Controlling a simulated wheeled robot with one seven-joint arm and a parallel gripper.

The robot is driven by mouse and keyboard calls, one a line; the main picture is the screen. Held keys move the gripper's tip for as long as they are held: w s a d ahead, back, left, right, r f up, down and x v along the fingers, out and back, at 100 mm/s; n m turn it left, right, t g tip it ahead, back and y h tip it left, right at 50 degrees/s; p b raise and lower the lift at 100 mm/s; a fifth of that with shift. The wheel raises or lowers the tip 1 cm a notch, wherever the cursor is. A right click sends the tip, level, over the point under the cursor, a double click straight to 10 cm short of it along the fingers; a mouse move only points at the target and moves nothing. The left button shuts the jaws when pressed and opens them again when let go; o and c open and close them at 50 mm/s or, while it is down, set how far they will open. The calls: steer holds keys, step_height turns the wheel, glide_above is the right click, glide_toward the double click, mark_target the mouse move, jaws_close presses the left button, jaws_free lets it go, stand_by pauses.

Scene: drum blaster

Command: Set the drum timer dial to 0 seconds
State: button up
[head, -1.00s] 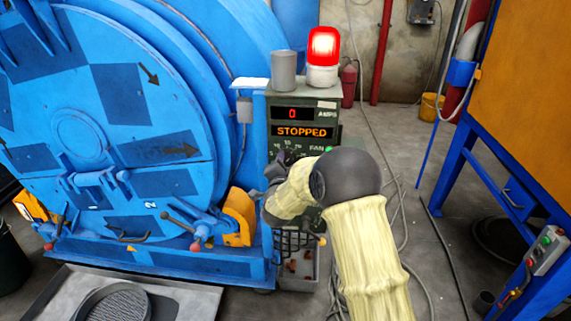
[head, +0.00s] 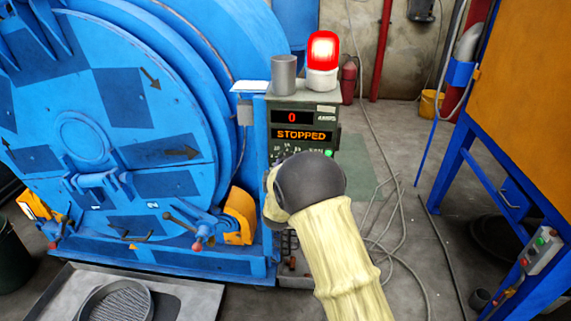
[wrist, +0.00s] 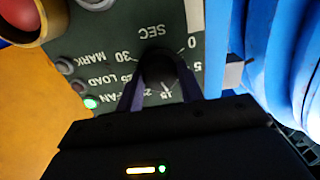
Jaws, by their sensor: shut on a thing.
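The timer dial (wrist: 159,64) is a dark round knob on the grey-green control panel, shown upside down in the wrist view. A ring of numbers, including 0, 5, 15 and 30, and the word SEC surround it. My gripper (wrist: 158,86) is shut on the dial, one finger on each side. A pale mark shows near 15, but I cannot tell for certain where the pointer stands. In the head view my arm hides the gripper and most of the dial. The control box (head: 334,115) there shows part of the number scale.
The box displays 0 AMPS and STOPPED, with a lit red beacon (head: 323,50) and a grey cup-like cylinder (head: 284,75) on top. The blue drum (head: 180,110) stands close on the left. In the wrist view, a green light (wrist: 91,103) and red button (wrist: 18,12) are nearby.

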steer(key=n+p, duration=0.7)
steer(key=n, duration=1.3)
steer(key=shift+d+f+p, duration=0.1)
steer(key=shift+f+p, duration=0.05)
steer(key=shift+p, duration=0.2)
steer(key=o, duration=0.8)
steer(key=shift+o, duration=0.9)
steer(key=shift+s, duration=0.15)
